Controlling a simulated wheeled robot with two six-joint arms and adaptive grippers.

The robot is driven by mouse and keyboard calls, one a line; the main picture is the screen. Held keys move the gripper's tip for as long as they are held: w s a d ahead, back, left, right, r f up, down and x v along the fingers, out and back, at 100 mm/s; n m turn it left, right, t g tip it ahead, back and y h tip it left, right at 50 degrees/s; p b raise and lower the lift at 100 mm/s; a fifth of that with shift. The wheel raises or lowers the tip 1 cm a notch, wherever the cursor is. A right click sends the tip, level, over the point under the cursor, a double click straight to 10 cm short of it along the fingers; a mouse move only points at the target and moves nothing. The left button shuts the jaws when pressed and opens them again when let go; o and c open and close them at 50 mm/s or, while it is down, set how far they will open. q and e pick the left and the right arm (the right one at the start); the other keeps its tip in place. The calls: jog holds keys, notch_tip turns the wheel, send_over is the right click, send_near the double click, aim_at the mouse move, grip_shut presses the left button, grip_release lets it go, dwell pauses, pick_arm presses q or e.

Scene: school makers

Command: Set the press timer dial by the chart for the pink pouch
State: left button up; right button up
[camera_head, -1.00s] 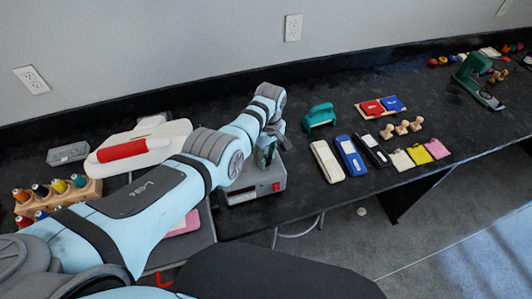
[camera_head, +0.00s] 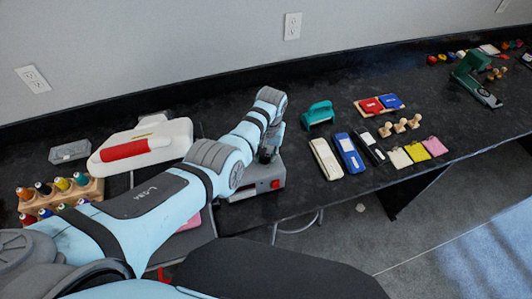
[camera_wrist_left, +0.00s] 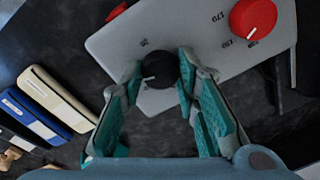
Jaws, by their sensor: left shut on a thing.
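A grey control box (camera_head: 245,192) stands at the front of the bench and fills the upper part of the left wrist view (camera_wrist_left: 215,45). My left gripper (camera_wrist_left: 160,72) is shut on its black dial (camera_wrist_left: 158,66), with a finger on either side. The dial's white pointer line points left in that view. A red dial (camera_wrist_left: 253,18) with a white pointer is to its upper right, near printed numbers. In the head view my left gripper (camera_head: 266,156) is above the box, partly hidden. A pink item (camera_head: 190,221) shows partly behind my left arm. I cannot make out a chart.
A white press with a red handle (camera_head: 125,150) stands left of the box. A thread rack (camera_head: 90,192) is farther left. A cream case (camera_head: 326,158), a blue case (camera_head: 350,153) and a teal tool (camera_head: 318,114) lie to the right.

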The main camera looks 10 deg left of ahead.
aim_at(268, 158)
pick_arm(q)
jog(key=shift+s+f+m, duration=0.15)
jog(key=shift+s+m, duration=0.05)
jog(key=shift+m, duration=0.8)
jog(key=o, duration=1.2)
jog(key=shift+w, duration=0.1)
jog(key=shift+c, duration=0.2)
jog(key=shift+w, duration=0.1)
jog(key=shift+r, duration=0.45)
notch_tip(268, 158, up, 11)
jog(key=shift+d, duration=0.4)
